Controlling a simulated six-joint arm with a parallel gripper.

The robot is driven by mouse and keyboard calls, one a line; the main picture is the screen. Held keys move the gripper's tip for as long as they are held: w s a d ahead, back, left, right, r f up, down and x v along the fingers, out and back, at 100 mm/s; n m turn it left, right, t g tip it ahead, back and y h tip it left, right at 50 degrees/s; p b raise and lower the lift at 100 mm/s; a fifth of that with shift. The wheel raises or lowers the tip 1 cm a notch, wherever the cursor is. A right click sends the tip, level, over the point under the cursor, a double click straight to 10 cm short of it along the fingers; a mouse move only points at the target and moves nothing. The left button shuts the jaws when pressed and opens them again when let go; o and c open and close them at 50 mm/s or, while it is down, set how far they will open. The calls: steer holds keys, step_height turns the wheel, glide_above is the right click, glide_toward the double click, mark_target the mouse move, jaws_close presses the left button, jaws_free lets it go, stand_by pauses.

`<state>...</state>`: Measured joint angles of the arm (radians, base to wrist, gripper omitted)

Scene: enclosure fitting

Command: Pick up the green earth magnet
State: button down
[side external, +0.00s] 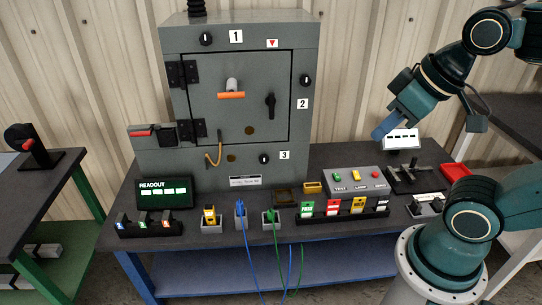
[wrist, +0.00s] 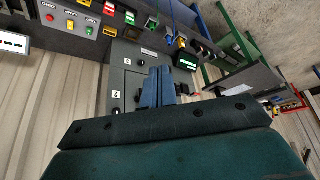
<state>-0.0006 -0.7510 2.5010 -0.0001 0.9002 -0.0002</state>
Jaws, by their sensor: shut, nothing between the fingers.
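The green magnet (side external: 307,208) stands at the left end of a row of coloured magnets on a black rack at the bench's front. In the wrist view the green magnet (wrist: 130,17) is small, near the top edge. My gripper (side external: 379,133) is high above the right part of the bench, well up and to the right of the green magnet. Its blue fingers (wrist: 158,88) are shut together with nothing between them.
A red magnet (side external: 333,208) stands close beside the green one. Behind the rack is a grey button box (side external: 352,182). A tall grey cabinet (side external: 240,100) stands at the back. Blue and green cables (side external: 277,245) hang over the front edge, left of the rack.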

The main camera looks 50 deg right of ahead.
stand_by(0.4)
steer(key=c, duration=1.1)
jaws_free()
steer(key=shift+c, duration=0.2)
steer(key=shift+w, duration=0.1)
steer(key=w+d+f+m+g, duration=0.15)
steer(key=w+f+m, duration=0.3)
steer(key=w, duration=0.55)
steer(key=w+d+f+m+g, duration=0.15)
steer(key=w+f+m, duration=0.35)
steer(key=w, duration=0.5)
steer(key=w+d+f+m+g, duration=0.1)
steer(key=w+f+m, duration=0.3)
steer(key=f, duration=0.6)
steer(key=w+f+m+g, duration=0.1)
steer(key=w+f+m, duration=0.4)
steer(key=f, duration=0.6)
steer(key=shift+d+f+m+g, duration=0.3)
steer(key=shift+d+m, duration=0.05)
steer(key=shift+m, duration=0.3)
